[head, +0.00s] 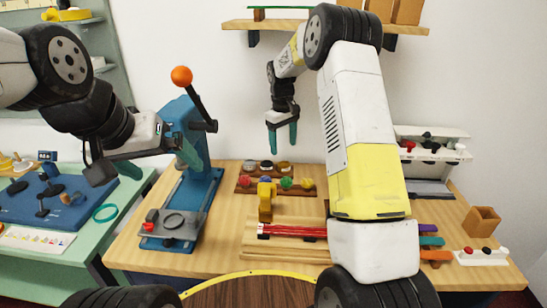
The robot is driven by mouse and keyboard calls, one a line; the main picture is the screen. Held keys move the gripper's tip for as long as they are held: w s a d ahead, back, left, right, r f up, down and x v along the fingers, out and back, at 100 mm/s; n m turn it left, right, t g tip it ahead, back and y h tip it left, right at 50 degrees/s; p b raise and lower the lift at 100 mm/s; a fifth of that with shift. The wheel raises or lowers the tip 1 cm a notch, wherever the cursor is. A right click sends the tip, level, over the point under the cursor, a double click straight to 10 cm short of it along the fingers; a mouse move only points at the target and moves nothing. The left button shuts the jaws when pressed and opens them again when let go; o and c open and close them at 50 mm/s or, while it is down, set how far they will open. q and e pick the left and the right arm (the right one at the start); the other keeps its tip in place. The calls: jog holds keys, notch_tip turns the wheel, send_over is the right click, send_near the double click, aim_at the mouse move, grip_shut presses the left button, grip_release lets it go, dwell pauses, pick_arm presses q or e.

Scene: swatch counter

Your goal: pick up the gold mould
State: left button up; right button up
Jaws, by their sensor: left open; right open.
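A gold-yellow upright piece (265,200) stands on the wooden counter (400,262) near its middle, just in front of a rack with coloured knobs; it looks most like the gold mould, but I cannot tell for sure. Small round pieces in grey, black and pale tones (267,165) sit in a row behind it. My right gripper (282,150) is open and empty, pointing down above and behind these rows. My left gripper (148,172) is open and empty at the left, in front of the blue press and well away from the gold-yellow piece.
The blue press (188,185) with an orange-balled lever (182,77) stands left of the rows. Red rods (295,231) lie in a wooden holder in front. My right arm covers the counter's right-middle. A wooden box (482,222) stands far right; a green table (105,242) is at left.

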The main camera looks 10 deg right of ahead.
aim_at(284, 165)
jog(key=f, duration=0.8)
jog(key=shift+w+d, duration=0.15)
jog(key=shift+d, duration=0.05)
grip_shut()
notch_tip(284, 165, up, 10)
dwell(0.6)
